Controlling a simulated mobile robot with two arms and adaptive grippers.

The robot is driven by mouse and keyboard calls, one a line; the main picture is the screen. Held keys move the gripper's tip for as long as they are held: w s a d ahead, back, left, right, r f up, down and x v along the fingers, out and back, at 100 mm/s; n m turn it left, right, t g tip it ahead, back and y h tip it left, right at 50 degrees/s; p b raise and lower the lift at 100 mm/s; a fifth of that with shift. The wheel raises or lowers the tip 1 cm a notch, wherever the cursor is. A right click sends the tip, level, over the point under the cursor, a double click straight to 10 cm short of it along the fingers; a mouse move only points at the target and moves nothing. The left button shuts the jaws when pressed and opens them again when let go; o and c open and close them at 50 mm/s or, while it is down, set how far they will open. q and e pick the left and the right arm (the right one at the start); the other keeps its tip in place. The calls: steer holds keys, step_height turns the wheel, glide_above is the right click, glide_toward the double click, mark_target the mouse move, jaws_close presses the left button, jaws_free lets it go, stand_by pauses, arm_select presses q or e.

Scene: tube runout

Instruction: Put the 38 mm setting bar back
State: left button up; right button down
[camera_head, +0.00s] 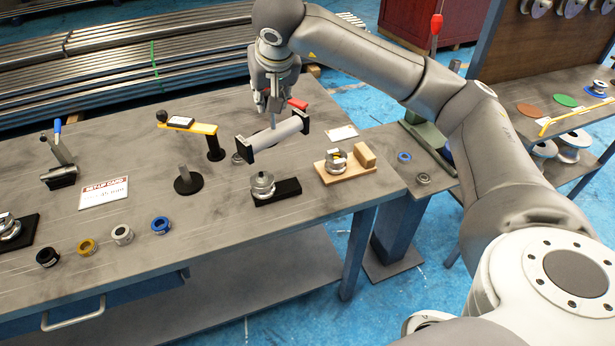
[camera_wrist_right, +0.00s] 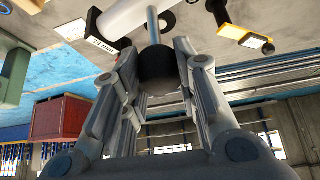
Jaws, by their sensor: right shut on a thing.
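The setting bar (camera_head: 277,134) is a pale grey cylinder with black end pieces, a thin stem and a black ball knob. It also shows in the right wrist view (camera_wrist_right: 120,14), where a label reading "38 mm" (camera_wrist_right: 103,45) is on one black end. My right gripper (camera_head: 273,108) points down above the bar's middle. In the right wrist view its fingers are shut on the black ball knob (camera_wrist_right: 158,66), with the stem running to the cylinder. I cannot tell how far the bar is above the bench (camera_head: 150,225). My left gripper is not in view.
A yellow arm with a black knob (camera_head: 190,126) stands left of the bar. A metal part on a black base (camera_head: 284,191) is in front, and a wooden block fixture (camera_head: 360,158) is to the right. A white card (camera_head: 341,133) lies nearby. Several rings (camera_head: 160,225) line the front left.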

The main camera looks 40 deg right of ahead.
steer(key=w+d+f+m+h, duration=0.1)
steer(key=d+f+m, duration=0.1)
steer(key=d, duration=0.6)
steer(key=w+d+f+m+h, duration=0.1)
steer(key=w+d+f+m, duration=0.1)
steer(key=d, duration=0.5)
step_height(320, 180, down, 10)
steer(key=g, duration=0.1)
steer(key=shift+d+p, duration=0.35)
steer(key=shift+p, duration=0.1)
steer(key=shift+f, duration=0.25)
steer(key=c, duration=1.1)
jaws_free()
